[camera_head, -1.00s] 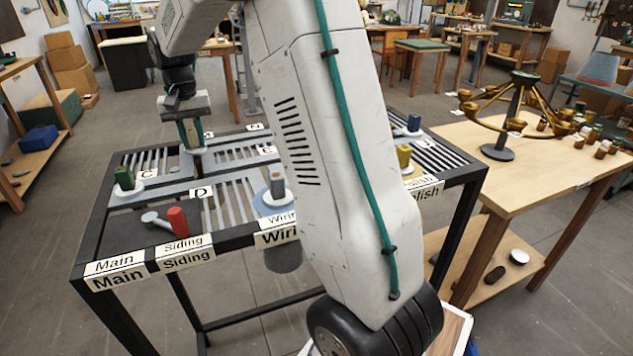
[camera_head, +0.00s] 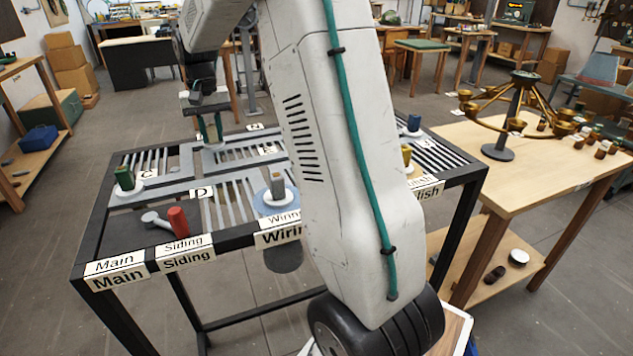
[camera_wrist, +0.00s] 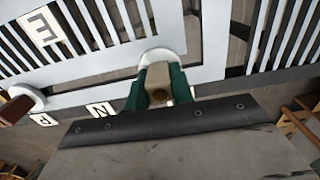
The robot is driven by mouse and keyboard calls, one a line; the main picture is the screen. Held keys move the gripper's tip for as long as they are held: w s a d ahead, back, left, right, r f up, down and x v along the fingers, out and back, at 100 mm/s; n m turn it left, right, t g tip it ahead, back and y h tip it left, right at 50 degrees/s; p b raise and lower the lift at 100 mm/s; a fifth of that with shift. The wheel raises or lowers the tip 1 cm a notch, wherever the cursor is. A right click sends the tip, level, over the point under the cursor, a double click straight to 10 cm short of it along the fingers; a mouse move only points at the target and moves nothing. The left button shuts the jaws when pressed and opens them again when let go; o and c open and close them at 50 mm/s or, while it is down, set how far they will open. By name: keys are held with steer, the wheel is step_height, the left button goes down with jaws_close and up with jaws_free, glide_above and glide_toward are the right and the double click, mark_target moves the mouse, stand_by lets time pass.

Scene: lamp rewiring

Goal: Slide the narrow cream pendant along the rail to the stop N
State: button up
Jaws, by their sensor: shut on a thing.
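My gripper (camera_head: 210,130) is over the far left part of the slotted rail table in the head view. In the wrist view its two green fingers (camera_wrist: 158,88) are shut on a narrow cream upright piece, the pendant (camera_wrist: 158,76), which stands on a white round base (camera_wrist: 165,54) on the grey rail. The pendant is hardly visible between the fingers in the head view. The stop label N (camera_wrist: 101,109) lies just left of the fingers in the wrist view. My arm hides the middle of the table in the head view.
A brown piece (camera_wrist: 14,109) is at the wrist view's left. A brass chandelier (camera_head: 515,110) stands right.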

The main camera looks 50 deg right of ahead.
steer(key=s+d, duration=0.5)
steer(key=d, duration=0.3)
steer(key=o, duration=1)
step_height(320, 180, up, 8)
